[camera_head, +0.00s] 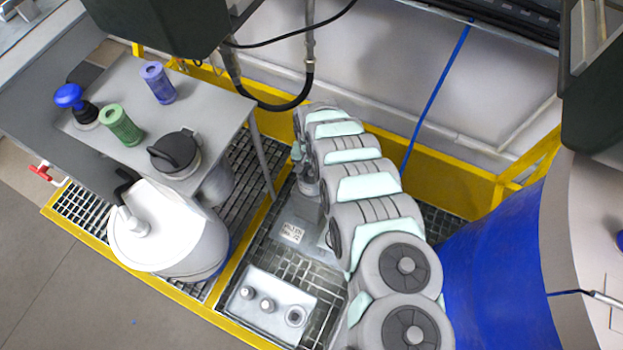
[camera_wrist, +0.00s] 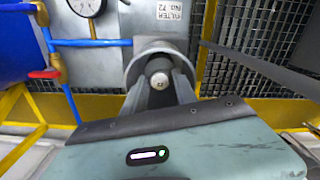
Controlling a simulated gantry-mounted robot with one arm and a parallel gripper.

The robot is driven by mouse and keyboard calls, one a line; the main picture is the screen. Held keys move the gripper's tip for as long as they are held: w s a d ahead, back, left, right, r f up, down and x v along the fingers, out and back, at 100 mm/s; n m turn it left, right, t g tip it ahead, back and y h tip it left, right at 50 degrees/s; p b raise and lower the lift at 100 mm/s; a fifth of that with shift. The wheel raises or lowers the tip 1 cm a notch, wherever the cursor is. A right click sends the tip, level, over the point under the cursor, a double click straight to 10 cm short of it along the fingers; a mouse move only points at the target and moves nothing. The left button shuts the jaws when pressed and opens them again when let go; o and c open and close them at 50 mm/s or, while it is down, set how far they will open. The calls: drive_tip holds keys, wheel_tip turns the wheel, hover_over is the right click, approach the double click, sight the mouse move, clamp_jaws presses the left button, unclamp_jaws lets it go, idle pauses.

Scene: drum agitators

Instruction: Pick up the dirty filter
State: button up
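My gripper (camera_wrist: 160,88) shows in the wrist view, its two grey fingers apart on either side of a round silver knob (camera_wrist: 159,80). The knob sits in front of a grey rounded housing (camera_wrist: 160,48). I cannot tell whether the fingers touch anything, and no filter is clearly visible between them. In the head view my arm hides most of the gripper's area. A green ribbed filter-like cylinder (camera_head: 121,126) and a purple one (camera_head: 158,83) stand on the grey table (camera_head: 205,100). I cannot tell which filter is dirty.
A plate labelled filter (camera_wrist: 170,12) and a gauge (camera_wrist: 86,6) are near the housing. Blue pipes with a red handle (camera_wrist: 45,74) lie left. A black-lidded container (camera_head: 175,152), blue-knobbed item (camera_head: 70,97), white drum (camera_head: 168,228) and yellow rails (camera_head: 425,170) crowd the area.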

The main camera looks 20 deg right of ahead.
clamp_jaws()
idle(0.4)
drive_tip(key=shift+r, duration=0.15)
